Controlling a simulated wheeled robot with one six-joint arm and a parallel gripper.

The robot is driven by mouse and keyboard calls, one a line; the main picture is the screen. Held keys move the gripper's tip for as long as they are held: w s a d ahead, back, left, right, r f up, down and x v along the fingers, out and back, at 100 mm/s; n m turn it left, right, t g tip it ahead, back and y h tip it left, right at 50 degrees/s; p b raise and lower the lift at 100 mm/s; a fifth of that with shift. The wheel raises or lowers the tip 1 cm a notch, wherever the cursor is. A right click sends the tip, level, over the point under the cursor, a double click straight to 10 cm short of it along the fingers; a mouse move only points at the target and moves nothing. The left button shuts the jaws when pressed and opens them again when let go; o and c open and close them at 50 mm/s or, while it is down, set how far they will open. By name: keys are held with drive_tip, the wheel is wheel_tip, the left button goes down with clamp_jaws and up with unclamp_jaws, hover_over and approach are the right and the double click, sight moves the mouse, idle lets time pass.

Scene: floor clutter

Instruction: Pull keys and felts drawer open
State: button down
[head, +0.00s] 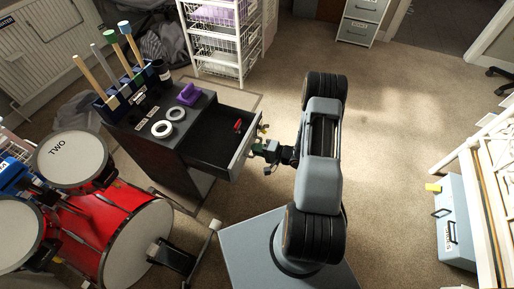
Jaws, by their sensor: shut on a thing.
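A dark cabinet (157,138) stands left of centre with its top drawer (216,142) pulled well out to the right. The drawer has a pale front and a dark inside, where a small red item (238,126) lies near the front. My gripper (262,148) is at the drawer's front, shut on what appears to be its handle; the fingers are small and partly hidden in this view. I cannot read the drawer's label from here, so I cannot tell if it is the keys and felts drawer.
On the cabinet top are two white rings (162,129), a purple item (188,94) and a holder with upright sticks (124,93). A red drum kit (112,225) stands at the lower left. A white wire rack (219,40) stands behind. The carpet on the right is open, beside a grey toolbox (455,222).

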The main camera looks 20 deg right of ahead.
drive_tip(key=shift+d, duration=0.1)
drive_tip(key=c, duration=1.2)
unclamp_jaws()
drive_tip(key=p+v, duration=0.3)
drive_tip(key=v, duration=1)
drive_tip(key=shift+s+d+r, duration=0.1)
drive_tip(key=shift+s+d, duration=0.1)
drive_tip(key=shift+s, duration=0.1)
